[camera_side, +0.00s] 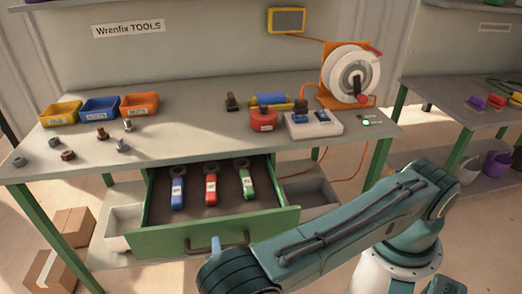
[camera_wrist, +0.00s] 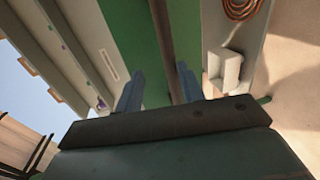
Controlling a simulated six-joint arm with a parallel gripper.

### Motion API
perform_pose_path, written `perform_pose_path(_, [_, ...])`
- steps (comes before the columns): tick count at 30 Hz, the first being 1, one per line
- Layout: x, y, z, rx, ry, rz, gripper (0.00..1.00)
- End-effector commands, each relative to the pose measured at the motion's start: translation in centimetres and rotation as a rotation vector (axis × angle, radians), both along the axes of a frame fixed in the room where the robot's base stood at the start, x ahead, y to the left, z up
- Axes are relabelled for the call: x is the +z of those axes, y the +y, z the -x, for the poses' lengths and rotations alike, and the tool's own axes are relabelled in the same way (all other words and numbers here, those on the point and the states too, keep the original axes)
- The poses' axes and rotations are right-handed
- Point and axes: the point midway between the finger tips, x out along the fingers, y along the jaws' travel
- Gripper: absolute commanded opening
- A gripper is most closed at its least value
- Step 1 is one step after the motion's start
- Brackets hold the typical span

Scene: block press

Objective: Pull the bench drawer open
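The green-fronted drawer (camera_side: 160,241) under the bench is pulled out, and its inside shows in the side view. Its dark bar handle (camera_side: 232,241) is on the front; in the wrist view the handle (camera_wrist: 162,30) runs between my two fingers, over the green front (camera_wrist: 128,25). My gripper (camera_side: 216,245) is at the handle, mostly hidden behind my arm. In the wrist view my gripper (camera_wrist: 160,72) has its fingers apart, with a gap between the left finger and the bar; the bar lies close to the right finger. Contact cannot be told.
Blue (camera_side: 178,189), red (camera_side: 211,189) and green (camera_side: 246,182) wrenches lie in the drawer. Cardboard boxes (camera_side: 62,250) stand on the floor at left.

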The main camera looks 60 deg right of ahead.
Motion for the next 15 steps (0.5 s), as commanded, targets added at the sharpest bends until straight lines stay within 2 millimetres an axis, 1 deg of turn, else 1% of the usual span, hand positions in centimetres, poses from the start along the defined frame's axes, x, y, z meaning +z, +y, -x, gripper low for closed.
perform_pose_path(1, [1.1,0.0,0.0,-0.001,-0.009,0.004,0.32])
perform_pose_path(6, [3.2,0.0,-0.1,-0.002,-0.01,0.003,0.32])
perform_pose_path(12, [4.9,0.0,-0.1,-0.002,-0.008,0.003,0.32])
perform_pose_path(15, [5.3,-0.1,0.0,-0.001,-0.008,0.005,0.32])
